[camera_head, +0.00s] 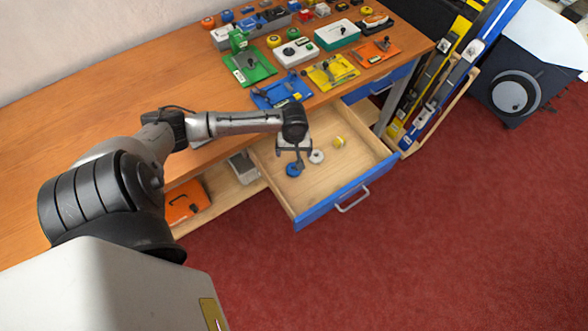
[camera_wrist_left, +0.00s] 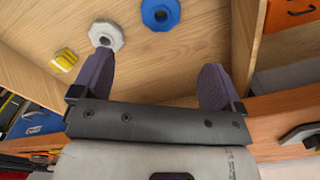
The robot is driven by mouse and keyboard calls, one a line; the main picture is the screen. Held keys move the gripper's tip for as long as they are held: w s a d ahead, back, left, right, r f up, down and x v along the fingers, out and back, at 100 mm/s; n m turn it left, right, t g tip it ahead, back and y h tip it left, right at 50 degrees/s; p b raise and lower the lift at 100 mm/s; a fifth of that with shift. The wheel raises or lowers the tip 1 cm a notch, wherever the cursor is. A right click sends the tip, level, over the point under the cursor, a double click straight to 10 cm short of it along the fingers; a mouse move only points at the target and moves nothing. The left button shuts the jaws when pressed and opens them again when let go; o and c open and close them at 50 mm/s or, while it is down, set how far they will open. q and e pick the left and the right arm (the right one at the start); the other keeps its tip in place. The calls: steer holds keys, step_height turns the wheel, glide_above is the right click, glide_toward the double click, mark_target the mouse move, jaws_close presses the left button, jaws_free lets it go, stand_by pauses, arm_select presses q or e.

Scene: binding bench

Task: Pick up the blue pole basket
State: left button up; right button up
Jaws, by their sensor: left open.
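The blue pole basket (camera_head: 293,170) is a small blue piece with a hole in its middle, lying on the floor of the open drawer. In the left wrist view the blue pole basket (camera_wrist_left: 160,14) is at the top edge, ahead of the fingers and between their lines. My left gripper (camera_head: 295,158) is over the drawer, pointing down, close to the blue piece and partly overlapping it in the head view. In the wrist view my left gripper (camera_wrist_left: 158,62) has its fingers wide apart, with only bare drawer floor between them. My right gripper is not in view.
A white pole basket (camera_head: 317,156) and a yellow one (camera_head: 339,142) lie in the same drawer (camera_head: 343,188), whose walls surround them. The bench top (camera_head: 130,80) above holds several tools and boxes. An orange case (camera_head: 187,201) sits on the lower shelf. Red carpet is clear in front.

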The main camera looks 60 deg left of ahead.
arm_select(q)
glide_above(294, 169)
step_height(294, 169, down, 5)
steer(key=shift+f+b, duration=0.15)
steer(key=shift+b, duration=0.25)
steer(key=shift+f+b, duration=0.6)
steer(key=shift+f, duration=2.1)
steer(key=shift+c, duration=0.3)
steer(key=c, duration=0.9)
